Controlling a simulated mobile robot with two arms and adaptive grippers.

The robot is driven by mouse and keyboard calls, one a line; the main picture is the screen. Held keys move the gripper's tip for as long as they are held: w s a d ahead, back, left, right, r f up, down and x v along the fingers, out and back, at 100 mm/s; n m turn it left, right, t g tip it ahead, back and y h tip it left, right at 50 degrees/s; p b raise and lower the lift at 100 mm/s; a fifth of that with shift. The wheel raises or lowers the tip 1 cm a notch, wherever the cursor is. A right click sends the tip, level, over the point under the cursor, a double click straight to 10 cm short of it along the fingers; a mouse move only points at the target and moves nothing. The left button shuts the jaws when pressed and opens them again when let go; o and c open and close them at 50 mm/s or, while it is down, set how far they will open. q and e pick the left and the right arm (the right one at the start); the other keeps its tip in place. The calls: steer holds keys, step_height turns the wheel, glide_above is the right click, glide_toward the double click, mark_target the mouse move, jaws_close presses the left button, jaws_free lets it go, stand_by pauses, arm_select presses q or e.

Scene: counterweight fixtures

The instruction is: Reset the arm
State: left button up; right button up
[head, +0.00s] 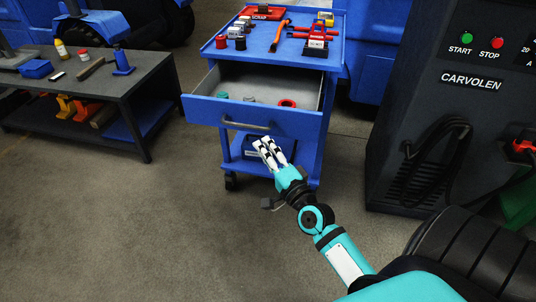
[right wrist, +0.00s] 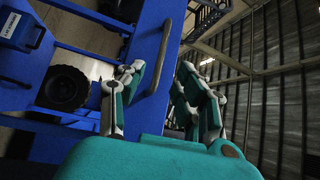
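My right gripper (head: 262,146) is in front of the blue tool cart (head: 323,92), just below the handle (head: 246,126) of its pulled-out drawer (head: 290,123). In the right wrist view, the white and teal fingers of the right gripper (right wrist: 163,85) stand apart with nothing held between them. The grey handle (right wrist: 158,62) shows beyond the gap. The fingers look clear of it in the head view. My right arm reaches forward from the lower right. My left gripper is not in view.
Small items lie in the drawer, including a red ring (head: 287,103). The cart top carries tools, including an orange-handled hammer (head: 280,36). A dark workbench (head: 140,82) stands left, and a dark CARVOLEN machine (head: 420,75) right. The floor (head: 180,220) at lower left is clear.

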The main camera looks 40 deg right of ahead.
steer(key=shift+s+f, duration=0.1)
steer(key=shift+s, duration=0.55)
